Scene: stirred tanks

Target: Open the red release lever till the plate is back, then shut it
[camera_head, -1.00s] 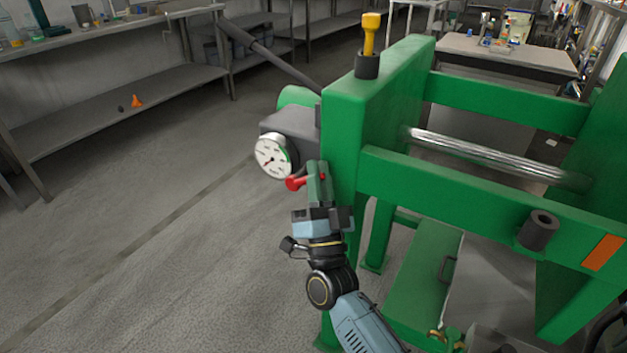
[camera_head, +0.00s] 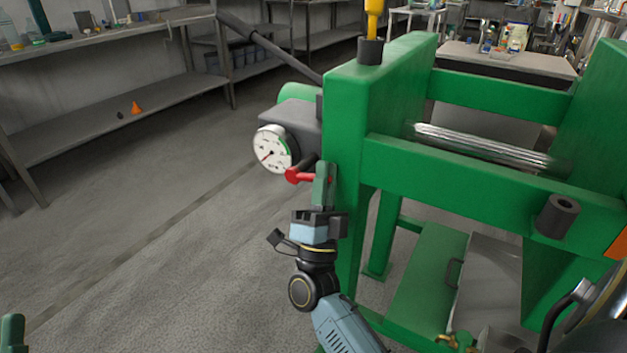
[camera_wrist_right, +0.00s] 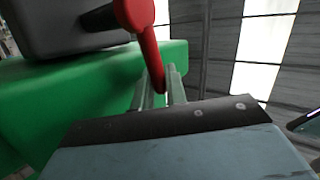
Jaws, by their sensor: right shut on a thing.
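The red release lever (camera_head: 300,176) sits on the left side of the green press frame (camera_head: 345,110), just below the round white gauge (camera_head: 272,149). My right gripper (camera_head: 324,172) is at the lever, shut on it. In the right wrist view the red lever (camera_wrist_right: 145,40) runs down between the two fingers (camera_wrist_right: 160,85). A polished steel rod (camera_head: 490,147) spans the inside of the frame. I cannot tell where the plate stands. A green fingertip of my left gripper (camera_head: 12,333) shows at the lower left corner; the rest is out of view.
A dark pump bar (camera_head: 265,48) sticks out up and left from the grey block. A yellow-handled part (camera_head: 374,18) stands on top of the frame. A steel bench with a lower shelf (camera_head: 110,105) lines the left wall. The floor between is clear.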

